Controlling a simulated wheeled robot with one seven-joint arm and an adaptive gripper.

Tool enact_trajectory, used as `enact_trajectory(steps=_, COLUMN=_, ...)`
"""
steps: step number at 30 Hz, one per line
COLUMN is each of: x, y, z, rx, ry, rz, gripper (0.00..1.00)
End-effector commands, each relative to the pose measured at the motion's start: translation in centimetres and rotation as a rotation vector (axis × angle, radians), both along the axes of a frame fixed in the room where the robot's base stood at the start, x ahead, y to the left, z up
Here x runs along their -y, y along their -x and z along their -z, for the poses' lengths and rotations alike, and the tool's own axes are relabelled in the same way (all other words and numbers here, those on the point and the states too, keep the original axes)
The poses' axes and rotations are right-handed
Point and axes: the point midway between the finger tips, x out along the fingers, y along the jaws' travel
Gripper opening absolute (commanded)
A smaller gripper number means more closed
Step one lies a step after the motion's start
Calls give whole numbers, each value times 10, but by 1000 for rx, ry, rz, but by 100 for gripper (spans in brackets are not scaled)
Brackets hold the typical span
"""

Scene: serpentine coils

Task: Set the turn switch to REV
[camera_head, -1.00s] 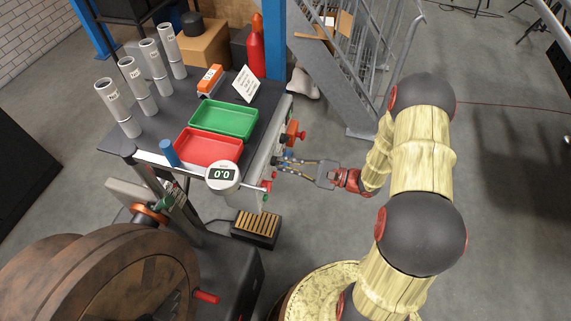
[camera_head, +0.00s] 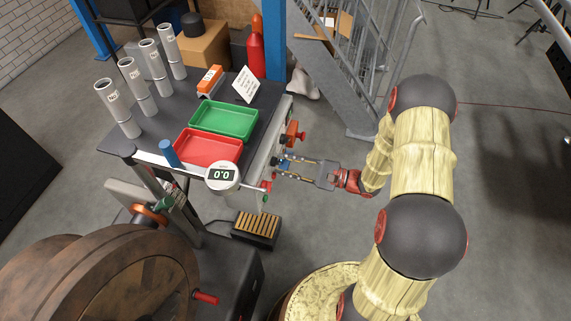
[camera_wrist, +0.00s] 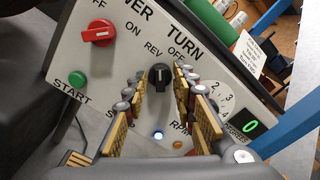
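The turn switch (camera_wrist: 160,77) is a black knob under the word TURN on a pale tilted panel (camera_wrist: 128,58). REV is printed above it to the left and OFF above it to the right. Its short white mark points roughly straight up in the wrist view; I cannot tell exactly which label it meets. My gripper (camera_wrist: 159,82) is open, with one finger on each side of the knob and small gaps visible. In the head view, my gripper (camera_head: 281,166) is at the panel's edge and the knob is too small to make out.
A red power knob (camera_wrist: 98,33), a green START button (camera_wrist: 77,79) and a numbered dial (camera_wrist: 222,97) share the panel. A green tray (camera_head: 224,119) and a red tray (camera_head: 207,148) lie on the bench. A round gauge (camera_head: 222,176) stands at its near corner.

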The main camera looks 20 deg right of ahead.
Motion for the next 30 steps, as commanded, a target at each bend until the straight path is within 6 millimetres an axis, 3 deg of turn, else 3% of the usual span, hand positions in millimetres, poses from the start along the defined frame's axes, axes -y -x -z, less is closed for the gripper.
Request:
enact_trajectory(steps=11, x=5, y=3, z=0, rx=0, ry=0, rz=2, gripper=28)
enact_trajectory(steps=30, x=88, y=63, z=0, rx=-1, ry=-1, rz=4, gripper=28)
